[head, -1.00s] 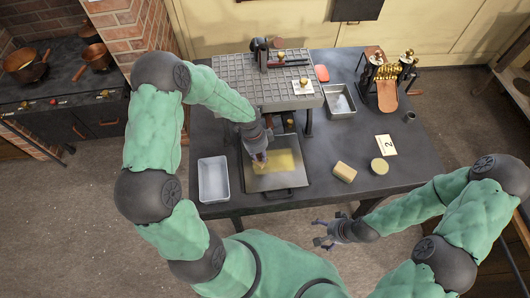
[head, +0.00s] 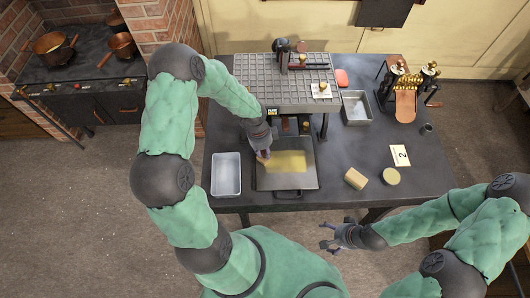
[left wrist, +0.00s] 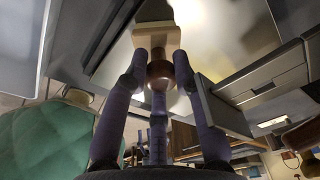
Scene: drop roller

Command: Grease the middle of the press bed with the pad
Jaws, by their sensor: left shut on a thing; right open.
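The press bed (head: 290,181) is a grey plate at the front of the table, under the front of the press. A yellow greasy patch (head: 290,161) covers its middle. My left gripper (head: 263,154) is at the left edge of that patch. In the left wrist view its fingers (left wrist: 160,68) are shut on the brown knob of the pad (left wrist: 165,36), a pale block pressed to or just above the shiny plate; contact is unclear. In the head view the pad is mostly hidden by the gripper. My right gripper (head: 330,238) is open and empty in front of the table.
A grey tray (head: 226,191) stands left of the bed. A tan block (head: 355,179), a round tan piece (head: 391,176) and a number card (head: 400,155) lie to the right. The gridded press top (head: 255,80) overhangs behind the bed. A metal tray (head: 357,120) stands at the back right.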

